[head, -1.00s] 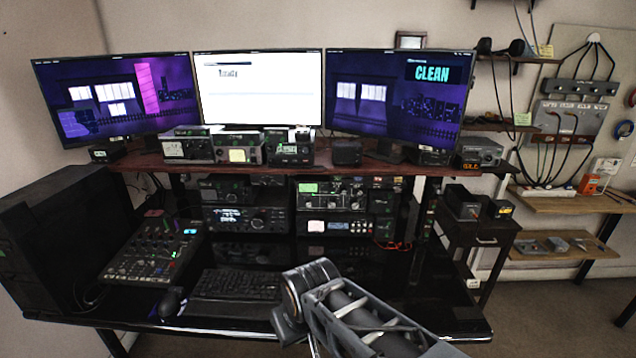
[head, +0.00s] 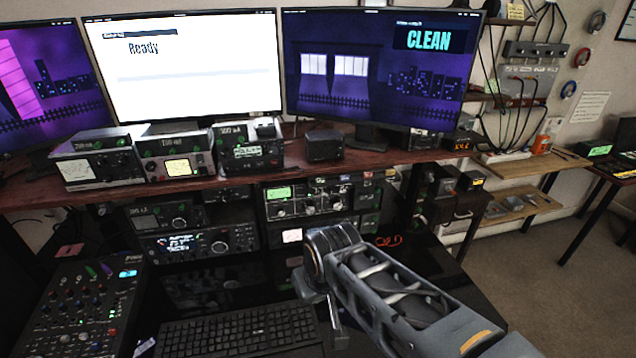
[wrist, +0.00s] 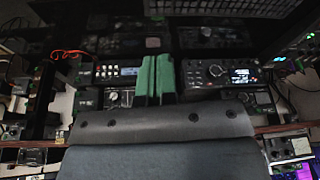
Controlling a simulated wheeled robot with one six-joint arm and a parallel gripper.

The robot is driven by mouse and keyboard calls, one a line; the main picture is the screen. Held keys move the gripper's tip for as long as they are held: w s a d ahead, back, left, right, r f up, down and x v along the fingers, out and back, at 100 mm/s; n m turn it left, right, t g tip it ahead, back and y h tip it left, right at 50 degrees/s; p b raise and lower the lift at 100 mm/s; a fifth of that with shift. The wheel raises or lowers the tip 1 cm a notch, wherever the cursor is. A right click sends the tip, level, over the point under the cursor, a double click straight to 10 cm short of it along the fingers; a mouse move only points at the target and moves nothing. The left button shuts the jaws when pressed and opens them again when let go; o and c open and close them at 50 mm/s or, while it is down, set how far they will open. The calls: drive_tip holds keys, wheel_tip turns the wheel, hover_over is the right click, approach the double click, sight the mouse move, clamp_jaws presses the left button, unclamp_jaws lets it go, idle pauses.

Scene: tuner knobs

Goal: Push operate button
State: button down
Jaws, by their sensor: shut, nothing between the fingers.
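My gripper (wrist: 155,78) shows in the wrist view as two green fingers held together, shut and empty. The wrist picture appears upside down. The fingers point between a grey unit with a small display and buttons (wrist: 117,72) and a black radio with a large knob and lit display (wrist: 217,72). I cannot tell whether they touch anything. In the head view my arm reaches over the desk, and the fingers cannot be made out. There, a tuner with a green display and several knobs (head: 307,199) stands right of the radio (head: 187,245). No button labelled operate can be read.
A shelf (head: 225,184) above carries several small meter boxes and monitors. A keyboard (head: 240,331) and a mixer (head: 75,309) lie on the desk. Open floor shows at the right.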

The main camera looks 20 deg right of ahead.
drive_tip(key=shift+s+a, duration=0.1)
drive_tip(key=w+d+n+t+y+b, duration=0.2)
drive_tip(key=w+d+n+t, duration=0.1)
drive_tip(key=w, duration=0.5)
drive_tip(key=w+d+f+n+t+y+b, duration=0.1)
drive_tip(key=w+d+n+t+y+b, duration=0.1)
drive_tip(key=w+t, duration=0.5)
drive_tip(key=w+d+n+t+y+b, duration=0.3)
drive_tip(key=w+d+n+t+y, duration=0.1)
drive_tip(key=w, duration=0.5)
drive_tip(key=shift+d+f+n+t, duration=0.4)
drive_tip(key=shift+d+t, duration=0.4)
drive_tip(key=shift+d, duration=0.55)
drive_tip(key=shift+w, duration=0.1)
drive_tip(key=shift+w, duration=0.1)
